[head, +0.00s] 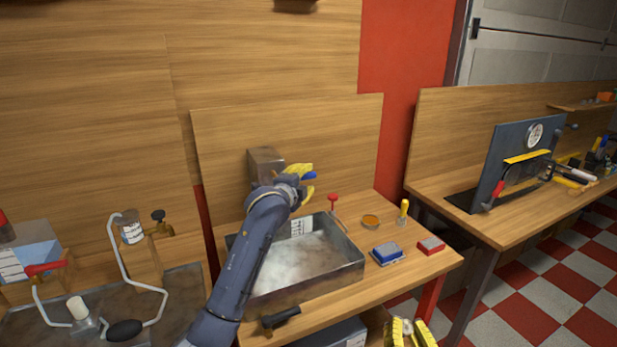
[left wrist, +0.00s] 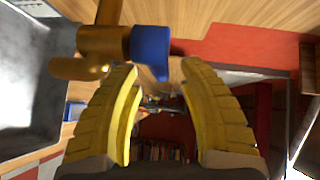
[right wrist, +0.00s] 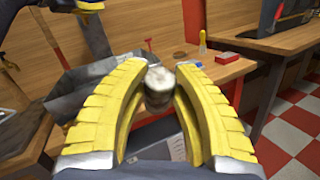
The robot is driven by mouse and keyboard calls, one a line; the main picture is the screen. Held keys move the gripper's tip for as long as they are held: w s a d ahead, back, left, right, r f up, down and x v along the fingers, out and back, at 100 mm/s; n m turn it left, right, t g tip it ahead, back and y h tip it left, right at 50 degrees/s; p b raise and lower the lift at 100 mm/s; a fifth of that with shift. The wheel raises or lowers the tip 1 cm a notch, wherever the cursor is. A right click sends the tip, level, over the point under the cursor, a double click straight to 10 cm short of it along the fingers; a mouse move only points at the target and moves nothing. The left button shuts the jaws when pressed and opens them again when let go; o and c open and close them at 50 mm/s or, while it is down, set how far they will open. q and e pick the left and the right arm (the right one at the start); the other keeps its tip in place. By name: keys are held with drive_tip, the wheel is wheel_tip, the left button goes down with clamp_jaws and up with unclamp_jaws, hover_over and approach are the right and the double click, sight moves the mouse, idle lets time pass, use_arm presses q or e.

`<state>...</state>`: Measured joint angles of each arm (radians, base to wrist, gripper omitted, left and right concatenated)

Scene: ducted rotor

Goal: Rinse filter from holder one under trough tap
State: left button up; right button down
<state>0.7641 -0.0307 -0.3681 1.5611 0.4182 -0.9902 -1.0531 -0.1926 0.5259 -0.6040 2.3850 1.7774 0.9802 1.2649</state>
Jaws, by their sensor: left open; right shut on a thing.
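My left gripper (head: 303,183) is open by the tap above the trough (head: 318,283). In the left wrist view, the brass tap (left wrist: 98,42) with its blue handle (left wrist: 151,47) lies just beyond the open fingers; whether they touch cannot be told. The metal trough also shows at the left there. My right gripper (head: 408,336) is low at the bottom edge of the head view, in front of the bench. In the right wrist view it is shut on a small grey cylinder with a pale top (right wrist: 159,88), apparently the filter. Which holder is holder one is unclear.
A blue box (head: 387,253), a red box (head: 431,246), a yellow-handled tool (head: 403,212) and an orange-topped tin (head: 370,221) stand right of the trough. A black-handled tool (head: 281,317) lies at the front edge. Bent-wire apparatus (head: 133,232) stands at the left.

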use_arm(q)
drive_tip(key=shift+x, duration=1.45)
drive_tip(key=shift+c, duration=0.2)
clamp_jaws()
